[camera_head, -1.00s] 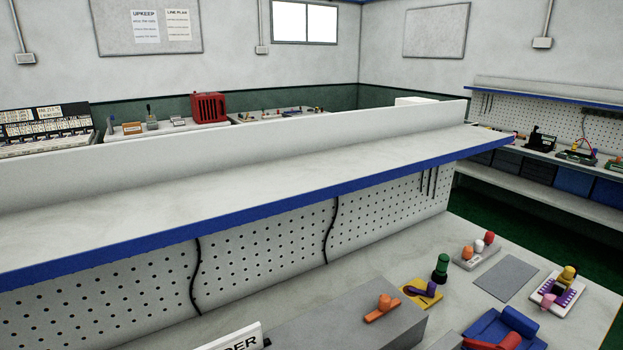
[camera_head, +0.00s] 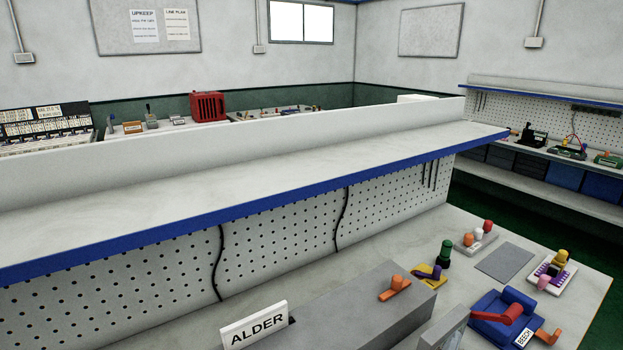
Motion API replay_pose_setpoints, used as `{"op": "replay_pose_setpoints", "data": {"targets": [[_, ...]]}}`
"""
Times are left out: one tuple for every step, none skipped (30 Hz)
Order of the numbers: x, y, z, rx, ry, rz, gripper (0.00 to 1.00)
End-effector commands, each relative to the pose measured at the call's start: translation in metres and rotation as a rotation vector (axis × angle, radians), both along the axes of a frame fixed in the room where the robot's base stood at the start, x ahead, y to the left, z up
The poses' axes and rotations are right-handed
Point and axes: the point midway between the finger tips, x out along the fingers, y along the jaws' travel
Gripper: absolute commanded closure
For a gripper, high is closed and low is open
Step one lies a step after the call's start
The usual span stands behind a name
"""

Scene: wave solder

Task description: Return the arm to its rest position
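My arm and my gripper do not show in the head camera view, so its pose and whether it holds anything are hidden. Below me is a workbench (camera_head: 573,265) with a grey block-shaped machine (camera_head: 350,318) on it. A sign reading ALDER (camera_head: 254,325) stands at its left end. An orange handle (camera_head: 395,288) lies on top of the machine. To the right is a blue fixture (camera_head: 490,318) with a red lever and a label reading BEECH.
A long blue-edged shelf (camera_head: 290,187) crosses the view above a perforated panel (camera_head: 290,233). Another bench stands back right.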

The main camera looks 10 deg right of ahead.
Motion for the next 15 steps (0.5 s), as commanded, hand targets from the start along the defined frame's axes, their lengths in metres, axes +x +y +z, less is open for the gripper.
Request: {"op": "replay_pose_setpoints", "data": {"targets": [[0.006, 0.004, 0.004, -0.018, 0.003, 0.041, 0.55], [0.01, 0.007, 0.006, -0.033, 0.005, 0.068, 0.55], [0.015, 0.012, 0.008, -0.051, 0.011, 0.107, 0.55], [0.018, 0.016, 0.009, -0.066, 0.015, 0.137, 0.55], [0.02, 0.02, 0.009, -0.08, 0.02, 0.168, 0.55], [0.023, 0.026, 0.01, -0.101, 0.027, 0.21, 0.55], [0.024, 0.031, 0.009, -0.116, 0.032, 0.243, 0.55], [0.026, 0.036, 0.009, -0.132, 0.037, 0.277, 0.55], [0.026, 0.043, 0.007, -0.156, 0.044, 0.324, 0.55], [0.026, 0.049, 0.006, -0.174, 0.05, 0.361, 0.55], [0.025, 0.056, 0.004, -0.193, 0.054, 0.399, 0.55], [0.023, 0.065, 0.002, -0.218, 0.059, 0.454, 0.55], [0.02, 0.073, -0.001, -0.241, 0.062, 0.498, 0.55], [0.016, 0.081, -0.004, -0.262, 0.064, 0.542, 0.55], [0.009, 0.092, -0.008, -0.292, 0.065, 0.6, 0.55]]}}
